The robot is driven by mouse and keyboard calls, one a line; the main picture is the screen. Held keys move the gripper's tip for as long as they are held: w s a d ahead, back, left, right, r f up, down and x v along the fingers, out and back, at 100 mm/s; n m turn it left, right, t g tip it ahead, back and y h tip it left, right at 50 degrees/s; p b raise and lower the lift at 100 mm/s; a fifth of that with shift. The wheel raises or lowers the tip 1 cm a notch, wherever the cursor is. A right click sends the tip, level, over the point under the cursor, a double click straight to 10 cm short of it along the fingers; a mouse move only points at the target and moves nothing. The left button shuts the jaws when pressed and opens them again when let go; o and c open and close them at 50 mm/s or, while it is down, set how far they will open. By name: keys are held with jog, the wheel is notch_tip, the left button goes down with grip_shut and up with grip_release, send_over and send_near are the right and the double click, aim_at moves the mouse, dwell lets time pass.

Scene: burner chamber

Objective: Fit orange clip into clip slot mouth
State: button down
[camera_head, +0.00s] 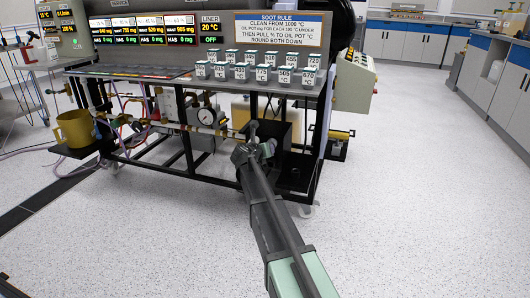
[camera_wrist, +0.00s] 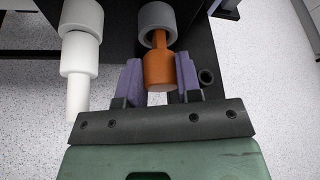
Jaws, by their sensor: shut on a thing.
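The orange clip (camera_wrist: 159,72) has a wide round body and a narrower stem. It sits between the two purple fingers of my gripper (camera_wrist: 158,80) in the wrist view, and the gripper is shut on it. The stem points up the picture at a grey round collar (camera_wrist: 157,16), which looks like the clip slot mouth. The stem's tip overlaps the collar's dark opening; I cannot tell how deep it is. In the head view my gripper (camera_head: 257,140) is at the front of the rig's lower frame, beside a black box; the clip is too small to make out there.
A white stepped cylinder in a white collar (camera_wrist: 81,18) stands left of the grey collar. A small black ring (camera_wrist: 207,77) is close right of the fingers. A brass mug (camera_head: 75,127) is on a left shelf.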

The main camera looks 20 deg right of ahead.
jog(key=shift+w+d, duration=0.6)
jog(key=shift+w, duration=0.1)
jog(key=c, duration=0.7)
grip_release()
jog(key=p+v, duration=0.3)
jog(key=v, duration=0.7)
jog(key=shift+s+a+p, duration=0.25)
jog(key=shift+a+p, duration=0.05)
jog(key=shift+p, duration=0.1)
